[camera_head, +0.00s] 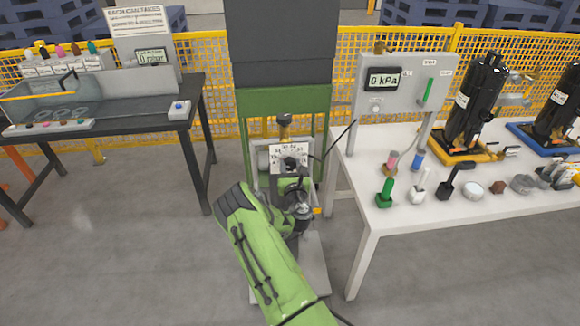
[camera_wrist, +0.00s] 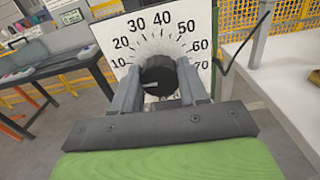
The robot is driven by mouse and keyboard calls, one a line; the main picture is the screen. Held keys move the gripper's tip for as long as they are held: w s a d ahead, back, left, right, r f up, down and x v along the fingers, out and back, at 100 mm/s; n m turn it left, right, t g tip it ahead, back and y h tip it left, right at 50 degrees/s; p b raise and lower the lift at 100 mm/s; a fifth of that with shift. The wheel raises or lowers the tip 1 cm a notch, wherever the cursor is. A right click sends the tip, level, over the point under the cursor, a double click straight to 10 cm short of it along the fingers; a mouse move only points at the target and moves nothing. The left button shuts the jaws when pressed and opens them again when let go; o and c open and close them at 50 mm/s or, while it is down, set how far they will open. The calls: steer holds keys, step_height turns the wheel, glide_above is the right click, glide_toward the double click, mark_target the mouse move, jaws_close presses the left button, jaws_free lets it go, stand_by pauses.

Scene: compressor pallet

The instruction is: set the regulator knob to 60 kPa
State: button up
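The black regulator knob (camera_wrist: 158,76) sits in front of a white dial plate (camera_wrist: 137,28) with numbers from 10 to 70 in view. Its white mark points left and slightly down, below the 10. The lower left of the scale is hidden by a finger. My gripper (camera_wrist: 160,80) faces the dial with one finger on each side of the knob. Whether the fingers touch it I cannot tell. In the head view, my gripper (camera_head: 292,182) is in front of the dial plate (camera_head: 289,153) and hides the knob. A display (camera_head: 383,79) reads 0 kPa.
The white table (camera_head: 480,212) on the right holds black pumps (camera_head: 475,105) and several small parts. A dark bench (camera_head: 100,122) stands on the left. A green and grey cabinet (camera_head: 280,45) is behind the dial. Floor is clear left of my arm.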

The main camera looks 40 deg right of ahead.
steer(key=c, duration=0.5)
